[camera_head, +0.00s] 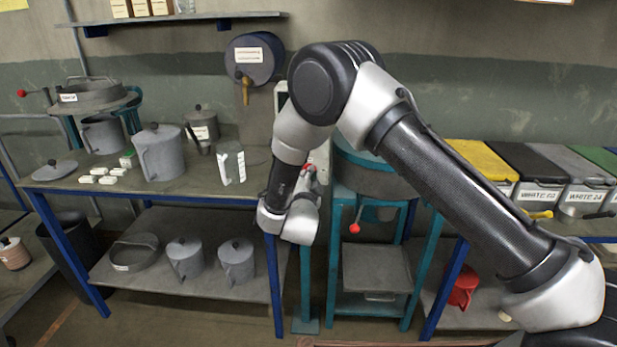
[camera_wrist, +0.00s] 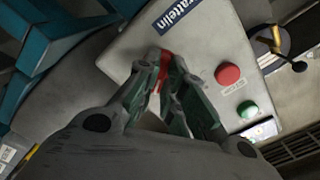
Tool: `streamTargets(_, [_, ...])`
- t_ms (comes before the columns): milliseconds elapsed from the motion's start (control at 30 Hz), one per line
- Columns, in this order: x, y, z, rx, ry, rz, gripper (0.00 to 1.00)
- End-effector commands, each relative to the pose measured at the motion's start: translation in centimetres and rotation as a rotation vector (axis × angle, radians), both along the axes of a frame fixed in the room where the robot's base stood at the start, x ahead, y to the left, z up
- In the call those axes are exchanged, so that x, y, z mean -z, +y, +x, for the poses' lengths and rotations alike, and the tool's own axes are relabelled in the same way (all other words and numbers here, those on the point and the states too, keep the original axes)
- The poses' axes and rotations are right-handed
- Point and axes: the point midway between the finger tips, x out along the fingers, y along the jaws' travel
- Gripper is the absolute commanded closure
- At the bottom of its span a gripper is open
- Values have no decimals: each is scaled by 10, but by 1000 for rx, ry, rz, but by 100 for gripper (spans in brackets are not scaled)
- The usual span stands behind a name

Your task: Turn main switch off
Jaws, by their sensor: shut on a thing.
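In the wrist view, a pale grey control box (camera_wrist: 206,52) fills the middle, tilted in the picture, with a dark blue label reading "rattelin" in part. My gripper (camera_wrist: 164,76) is at the box, its fingers shut around a red switch handle (camera_wrist: 164,63). The handle shows as a narrow red strip between the fingertips; its lower part and mount are hidden. A red button (camera_wrist: 228,75) and a green button (camera_wrist: 248,109) sit to the right of the fingers. In the head view, my arm hides most of the box (camera_head: 321,157), and the fingers are hard to make out.
A teal machine frame (camera_head: 336,250) stands beside the box, with a red ball knob (camera_head: 354,228). To the left, a blue-legged table (camera_head: 205,188) carries grey pots and small white blocks. Lidded bins (camera_head: 530,190) stand at the right. A brass valve (camera_wrist: 276,45) shows beyond the box.

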Motion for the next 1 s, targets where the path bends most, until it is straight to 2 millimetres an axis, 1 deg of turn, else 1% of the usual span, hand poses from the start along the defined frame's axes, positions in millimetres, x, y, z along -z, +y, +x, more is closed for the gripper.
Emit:
streamTargets(600, [1,0,-1,0,23,-585,100])
streamTargets(800, [1,0,-1,-1,29,-753,100])
streamTargets(1000, [2,0,-1,-1,33,-887,100])
